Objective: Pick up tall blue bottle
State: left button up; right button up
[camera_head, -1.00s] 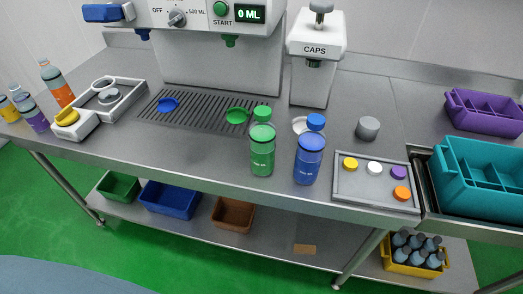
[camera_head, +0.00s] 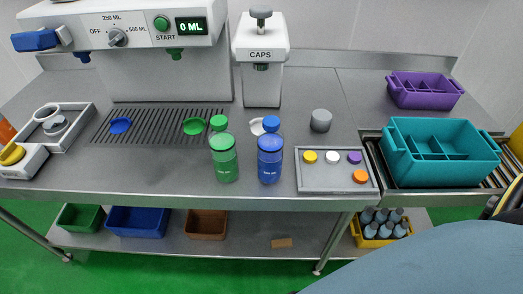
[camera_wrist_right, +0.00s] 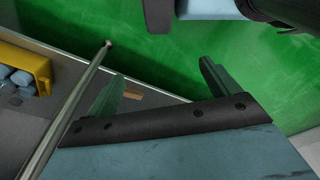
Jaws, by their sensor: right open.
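The tall blue bottle (camera_head: 270,160) stands upright on the steel table, near its front edge, with a blue cap on top. A green bottle (camera_head: 223,158) with a green cap stands just left of it, with a small gap between them. My right gripper (camera_wrist_right: 160,88) shows in the right wrist view, open and empty, with its fingers apart over the green floor and lower shelf. No bottle from the tabletop shows in that view. My left gripper is not in view.
A tray of coloured caps (camera_head: 338,185) lies right of the blue bottle, and a grey cylinder (camera_head: 321,120) stands behind. A teal crate (camera_head: 440,170) sits farther right. The filling machine (camera_head: 165,75) and caps dispenser (camera_head: 262,80) stand behind.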

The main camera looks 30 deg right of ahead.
aim_at(281, 150)
jog(key=w+r+t+p, duration=0.1)
jog(key=w+r+p, duration=0.3)
jog(key=r, duration=1)
jog(key=w+r+t+p, duration=0.15)
jog(key=w+r, duration=0.35)
jog(key=r, duration=0.8)
jog(key=w+r+t+p, duration=0.1)
jog(key=w+r+p, duration=0.3)
jog(key=r, duration=1)
jog(key=w+d+r+t+y, duration=0.2)
jog(key=w+d+r+t, duration=0.3)
jog(key=w+d+t, duration=0.55)
jog(key=w+a, duration=0.1)
jog(key=w, duration=0.1)
jog(key=w+a+f+g, duration=0.1)
jog(key=w, duration=0.2)
jog(key=w+a+f+g+b, duration=0.1)
jog(key=w, duration=0.2)
jog(key=shift+w+a+f, duration=0.1)
jog(key=shift+w+f, duration=0.15)
jog(key=shift+x, duration=2.7)
jog(key=shift+s+a, duration=0.1)
jog(key=shift+a, duration=0.1)
